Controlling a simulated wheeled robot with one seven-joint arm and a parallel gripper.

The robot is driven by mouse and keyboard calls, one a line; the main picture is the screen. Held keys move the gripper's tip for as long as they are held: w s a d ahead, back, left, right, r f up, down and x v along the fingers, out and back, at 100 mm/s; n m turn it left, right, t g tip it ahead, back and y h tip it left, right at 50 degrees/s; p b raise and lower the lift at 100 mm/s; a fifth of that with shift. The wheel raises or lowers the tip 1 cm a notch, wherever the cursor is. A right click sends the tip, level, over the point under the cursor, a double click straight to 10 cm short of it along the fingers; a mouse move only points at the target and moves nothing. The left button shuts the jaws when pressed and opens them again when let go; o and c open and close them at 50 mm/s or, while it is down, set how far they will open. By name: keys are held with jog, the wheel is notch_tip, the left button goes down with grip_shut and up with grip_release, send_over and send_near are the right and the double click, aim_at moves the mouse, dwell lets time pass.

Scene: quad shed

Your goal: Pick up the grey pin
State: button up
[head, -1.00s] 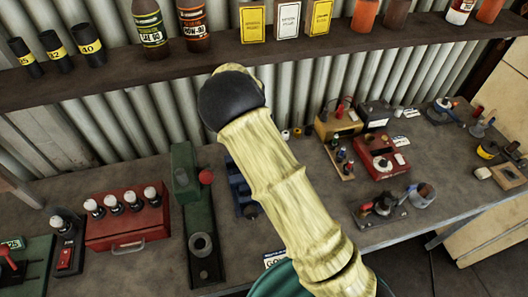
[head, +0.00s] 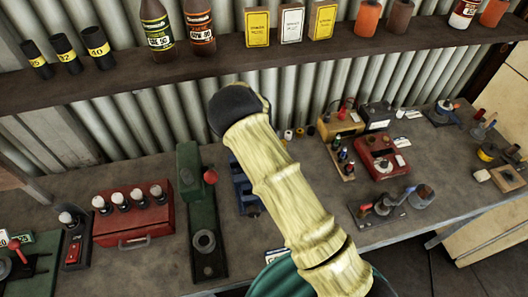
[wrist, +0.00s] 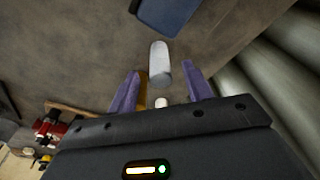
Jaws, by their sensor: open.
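The grey pin (wrist: 160,64) is a pale grey cylinder over the bench in the wrist view, just beyond the line of my fingertips. My gripper (wrist: 160,72) is open, its two purple fingers apart on the left and right of the pin in the picture. Nothing is held. I cannot tell how far the fingertips are above the bench. In the head view my yellow arm hides the gripper, and I cannot pick out the grey pin there.
A yellow pin (wrist: 142,92) is beside the left finger, and a small white piece (wrist: 162,103) lies nearer the gripper body. A blue object (wrist: 168,14) is beyond the pin. The corrugated wall (wrist: 280,65) is close on the right. A shelf (head: 230,66) runs above the bench.

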jog(key=shift+f+p, duration=0.5)
jog(key=shift+p, duration=0.15)
jog(key=f, duration=0.1)
jog(key=f+p, duration=0.1)
jog(key=shift+w+d+f+p, duration=0.2)
jog(key=shift+w+f+p, duration=0.05)
jog(key=shift+f+p, duration=0.15)
jog(key=shift+w+f, duration=0.15)
jog(key=shift+f, duration=0.4)
jog(key=shift+w+f, duration=0.1)
jog(key=shift+w, duration=0.05)
jog(key=shift+a, duration=0.1)
jog(key=shift+s, duration=0.2)
jog(key=shift+w+d, duration=0.1)
jog(key=shift+d, duration=0.15)
jog(key=shift+c, duration=1.1)
jog(key=c, duration=0.4)
jog(key=shift+a, duration=0.15)
grip_shut()
